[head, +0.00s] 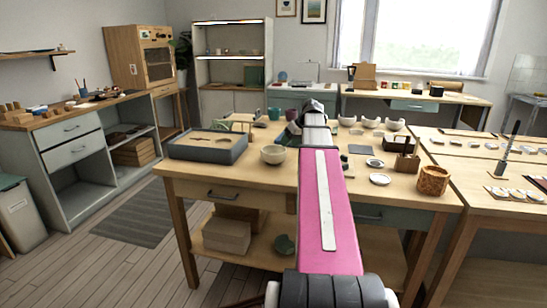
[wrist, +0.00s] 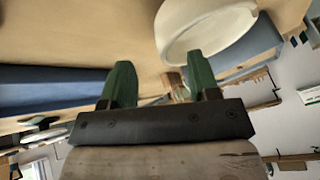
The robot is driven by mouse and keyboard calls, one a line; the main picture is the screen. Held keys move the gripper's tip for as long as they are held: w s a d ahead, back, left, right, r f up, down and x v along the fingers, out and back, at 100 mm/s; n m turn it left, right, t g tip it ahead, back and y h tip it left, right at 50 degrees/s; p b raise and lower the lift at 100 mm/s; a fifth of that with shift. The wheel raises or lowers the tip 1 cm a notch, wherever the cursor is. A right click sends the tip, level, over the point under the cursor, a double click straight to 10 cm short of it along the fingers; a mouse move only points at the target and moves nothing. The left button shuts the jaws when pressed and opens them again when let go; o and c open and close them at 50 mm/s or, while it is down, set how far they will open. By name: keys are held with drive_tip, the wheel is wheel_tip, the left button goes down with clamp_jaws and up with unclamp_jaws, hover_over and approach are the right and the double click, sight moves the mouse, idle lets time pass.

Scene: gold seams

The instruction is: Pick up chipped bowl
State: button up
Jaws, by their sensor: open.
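A cream bowl (wrist: 205,25) fills the top of the wrist view, close to the right finger of my gripper (wrist: 162,82).
A grey tray (head: 207,146) lies left of the bowl. Several pale bowls (head: 370,122) stand at the table's back right.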

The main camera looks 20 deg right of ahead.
sight(282, 149)
drive_tip(key=shift+a+r+x, duration=0.1)
drive_tip(key=shift+a+x, duration=0.1)
drive_tip(key=shift+x, duration=1.1)
drive_tip(key=shift+a+r+x, duration=0.1)
drive_tip(key=shift+a+x, duration=0.1)
drive_tip(key=shift+x, duration=1.15)
drive_tip(key=shift+w, duration=0.1)
drive_tip(key=c, duration=0.9)
